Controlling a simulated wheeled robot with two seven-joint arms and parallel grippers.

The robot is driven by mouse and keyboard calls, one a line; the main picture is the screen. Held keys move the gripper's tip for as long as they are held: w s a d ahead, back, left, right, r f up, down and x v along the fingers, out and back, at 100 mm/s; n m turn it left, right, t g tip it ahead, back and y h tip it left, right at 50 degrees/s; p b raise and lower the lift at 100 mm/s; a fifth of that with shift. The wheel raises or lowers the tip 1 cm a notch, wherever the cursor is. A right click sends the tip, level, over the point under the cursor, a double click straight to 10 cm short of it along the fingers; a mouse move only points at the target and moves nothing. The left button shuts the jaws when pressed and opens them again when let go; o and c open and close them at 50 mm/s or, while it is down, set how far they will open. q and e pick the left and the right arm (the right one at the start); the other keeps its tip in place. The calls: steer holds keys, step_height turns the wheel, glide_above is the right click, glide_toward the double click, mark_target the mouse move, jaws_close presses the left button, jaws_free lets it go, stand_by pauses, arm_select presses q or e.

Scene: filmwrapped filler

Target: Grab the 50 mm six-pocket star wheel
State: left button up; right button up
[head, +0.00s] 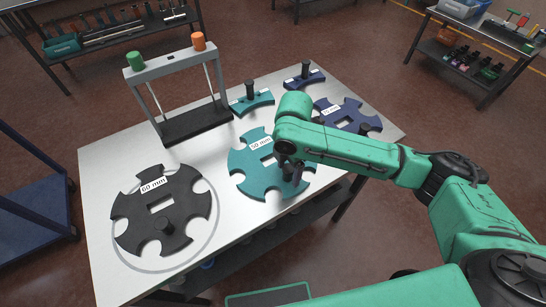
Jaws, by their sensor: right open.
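The teal 50 mm star wheel (249,182) lies flat in the middle of the white table, with its label facing up near its slot. My right arm reaches in from the right, over the wheel's right part. My right gripper (291,176) is open at the wheel's near right side, pointing down. The wheel's knob is hidden or hard to tell apart from the dark fingers, and I cannot tell whether they touch it. My left gripper is out of view.
A black 60 mm wheel (188,192) lies left, inside a ring outline. A navy wheel (353,110) lies behind my arm. A grey frame (177,66) with green and orange knobs stands at the back. Smaller teal (252,103) and navy (304,82) guide pieces lie behind.

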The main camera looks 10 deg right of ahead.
steer(key=shift+s+f, duration=0.1)
steer(key=shift+f, duration=0.2)
jaws_close()
steer(key=shift+r, duration=0.1)
stand_by(1.1)
